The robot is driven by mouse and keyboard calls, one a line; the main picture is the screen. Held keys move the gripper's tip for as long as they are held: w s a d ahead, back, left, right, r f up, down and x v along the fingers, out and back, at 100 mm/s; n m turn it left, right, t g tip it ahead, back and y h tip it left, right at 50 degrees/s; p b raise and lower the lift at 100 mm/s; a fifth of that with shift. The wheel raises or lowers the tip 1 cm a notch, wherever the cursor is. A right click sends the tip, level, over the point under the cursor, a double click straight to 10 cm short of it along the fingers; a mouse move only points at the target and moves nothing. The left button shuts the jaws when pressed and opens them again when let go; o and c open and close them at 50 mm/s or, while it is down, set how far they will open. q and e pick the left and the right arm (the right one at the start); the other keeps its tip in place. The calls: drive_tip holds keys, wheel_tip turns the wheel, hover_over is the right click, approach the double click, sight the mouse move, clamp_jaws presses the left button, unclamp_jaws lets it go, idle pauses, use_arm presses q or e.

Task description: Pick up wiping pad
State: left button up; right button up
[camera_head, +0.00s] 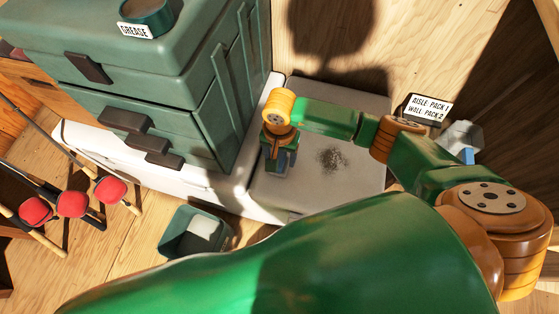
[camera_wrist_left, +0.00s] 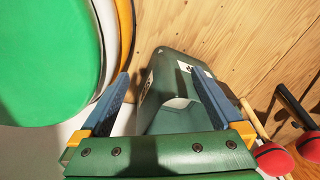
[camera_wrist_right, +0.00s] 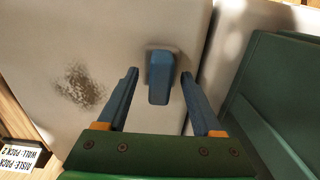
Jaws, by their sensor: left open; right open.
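The wiping pad appears to be the blue block (camera_wrist_right: 161,77) on the pale worktop, between and just beyond the fingertips of my right gripper (camera_wrist_right: 156,72). The fingers are open, one on each side of it, with gaps visible. In the head view my right gripper (camera_head: 279,165) points down at the worktop (camera_head: 300,195) and hides most of the pad. A dark smudge (camera_head: 331,160) lies on the worktop beside it. My left gripper (camera_wrist_left: 160,75) is open and empty in the left wrist view, over a green bin (camera_wrist_left: 165,118).
A green tackle box (camera_head: 150,70) stands left of my right gripper. A label sign (camera_head: 428,108) stands at the worktop's right side. The green bin (camera_head: 180,240) holds something white. Rods with red reels (camera_head: 72,204) are at the left.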

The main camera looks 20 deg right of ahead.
sight(279, 157)
use_arm(q)
drive_tip(key=shift+w, duration=0.15)
use_arm(e)
drive_tip(key=c, duration=0.9)
clamp_jaws()
use_arm(q)
drive_tip(key=shift+d, duration=0.3)
use_arm(e)
wheel_tip(279, 157, up, 3)
drive_tip(key=shift+w+r+p, duration=0.1)
drive_tip(key=shift+p, duration=0.5)
use_arm(q)
drive_tip(key=r, duration=0.1)
drive_tip(key=s+d+r+p, duration=0.1)
drive_tip(key=s+r+p, duration=0.1)
drive_tip(key=shift+s+d+r, duration=0.15)
drive_tip(key=shift+d, duration=0.2)
use_arm(e)
drive_tip(key=s+a+r, duration=0.2)
drive_tip(key=s+r, duration=0.3)
drive_tip(key=s, duration=0.1)
drive_tip(key=s+a+r, duration=0.3)
drive_tip(key=s+r, duration=0.1)
drive_tip(key=s, duration=0.3)
drive_tip(key=shift+a+r, duration=0.3)
drive_tip(key=shift+r, duration=0.05)
